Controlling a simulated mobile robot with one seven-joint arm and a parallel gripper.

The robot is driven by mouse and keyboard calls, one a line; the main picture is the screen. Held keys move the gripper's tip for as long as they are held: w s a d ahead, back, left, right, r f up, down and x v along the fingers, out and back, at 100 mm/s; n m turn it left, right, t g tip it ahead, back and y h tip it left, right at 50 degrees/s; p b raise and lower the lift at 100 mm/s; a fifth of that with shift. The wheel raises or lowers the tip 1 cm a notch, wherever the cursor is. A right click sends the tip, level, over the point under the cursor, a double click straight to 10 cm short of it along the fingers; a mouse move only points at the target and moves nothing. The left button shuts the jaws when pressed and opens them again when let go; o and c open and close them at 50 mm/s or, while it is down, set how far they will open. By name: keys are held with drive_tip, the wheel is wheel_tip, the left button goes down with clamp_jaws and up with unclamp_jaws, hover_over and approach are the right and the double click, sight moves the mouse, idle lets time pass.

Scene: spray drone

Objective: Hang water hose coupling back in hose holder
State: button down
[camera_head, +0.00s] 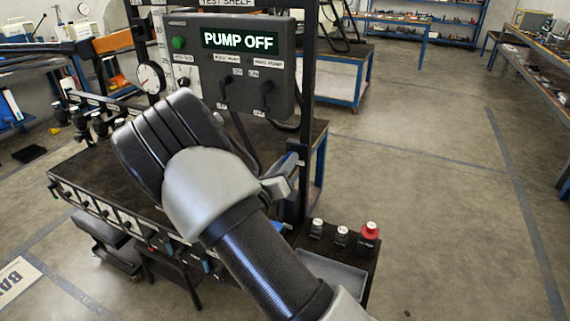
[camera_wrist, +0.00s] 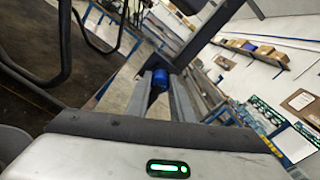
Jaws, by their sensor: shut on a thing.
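My gripper (camera_wrist: 161,92) is shut on a small blue part, which I take to be the water hose coupling (camera_wrist: 160,77); it shows between the fingertips in the wrist view. In the head view my gripper (camera_head: 286,179) is beside the dark upright post at the right end of the test bench, mostly behind my own arm. The coupling is too small and covered to make out clearly there. Dark hoses (camera_wrist: 75,50) hang in loops at the left of the wrist view. I cannot make out the hose holder for certain in either view.
A control box (camera_head: 240,85) reading "PUMP OFF" and a gauge (camera_head: 151,78) stand above the dark bench top (camera_head: 95,172). Small bottles, one with a red cap (camera_head: 369,235), stand on a low stand right of the bench. The floor (camera_head: 440,200) to the right is clear.

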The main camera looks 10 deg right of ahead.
drive_tip(key=shift+w+d, duration=0.1)
drive_tip(key=shift+w, duration=0.1)
drive_tip(key=c, duration=1.5)
unclamp_jaws()
drive_tip(key=shift+o, duration=0.2)
drive_tip(key=shift+s, duration=0.1)
drive_tip(key=p+v, duration=0.1)
drive_tip(key=v, duration=1.6)
drive_tip(key=shift+p, duration=0.4)
